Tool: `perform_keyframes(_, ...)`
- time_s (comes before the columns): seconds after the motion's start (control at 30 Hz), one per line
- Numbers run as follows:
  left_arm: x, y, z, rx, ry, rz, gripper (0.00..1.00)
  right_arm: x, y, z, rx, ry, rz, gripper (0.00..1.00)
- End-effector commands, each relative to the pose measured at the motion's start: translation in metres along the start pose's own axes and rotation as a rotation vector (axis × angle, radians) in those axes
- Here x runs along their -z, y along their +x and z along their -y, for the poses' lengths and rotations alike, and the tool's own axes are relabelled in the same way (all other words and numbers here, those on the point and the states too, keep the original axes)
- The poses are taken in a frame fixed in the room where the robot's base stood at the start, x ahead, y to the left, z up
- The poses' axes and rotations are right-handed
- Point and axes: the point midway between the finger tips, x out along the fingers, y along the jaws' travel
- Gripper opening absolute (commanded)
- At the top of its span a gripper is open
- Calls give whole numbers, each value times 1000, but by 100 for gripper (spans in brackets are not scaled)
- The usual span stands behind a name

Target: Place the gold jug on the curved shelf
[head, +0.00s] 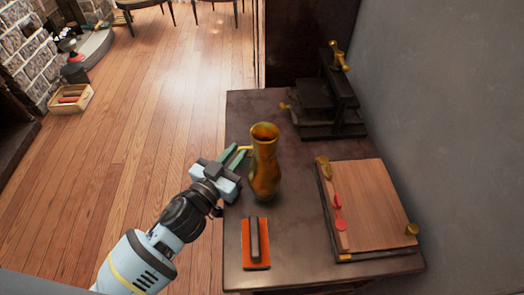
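The gold jug (265,178) stands upright on the dark table, left of its middle, with its open mouth up and its handle to the left. My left gripper (239,153) reaches in from the left at the handle. Its two greenish fingers look apart, with the handle close to their tips; whether they touch it I cannot tell. A dark stepped stand (318,121) is at the table's back right, with a small gold piece (337,57) on top. I cannot tell whether this stand is the curved shelf. My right gripper is not in view.
The dark table (292,222) stands against a grey wall. A wooden board (370,205) with small gold and red pieces lies at right. An orange block with a dark bar (256,257) is near the front. Table between jug and board is clear.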

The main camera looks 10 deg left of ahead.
Motion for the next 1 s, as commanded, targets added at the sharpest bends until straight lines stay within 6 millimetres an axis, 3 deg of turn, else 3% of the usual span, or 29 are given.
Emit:
perform_keyframes(0.13,0,0,0,0,0,0,18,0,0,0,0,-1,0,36)
perform_keyframes(0.3,0,0,0,0,0,0,0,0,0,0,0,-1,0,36)
perform_keyframes(0.77,2,-1,2,0,0,-1,0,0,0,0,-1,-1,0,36)
perform_keyframes(1.0,20,-11,17,1,3,-3,0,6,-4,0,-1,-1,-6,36)
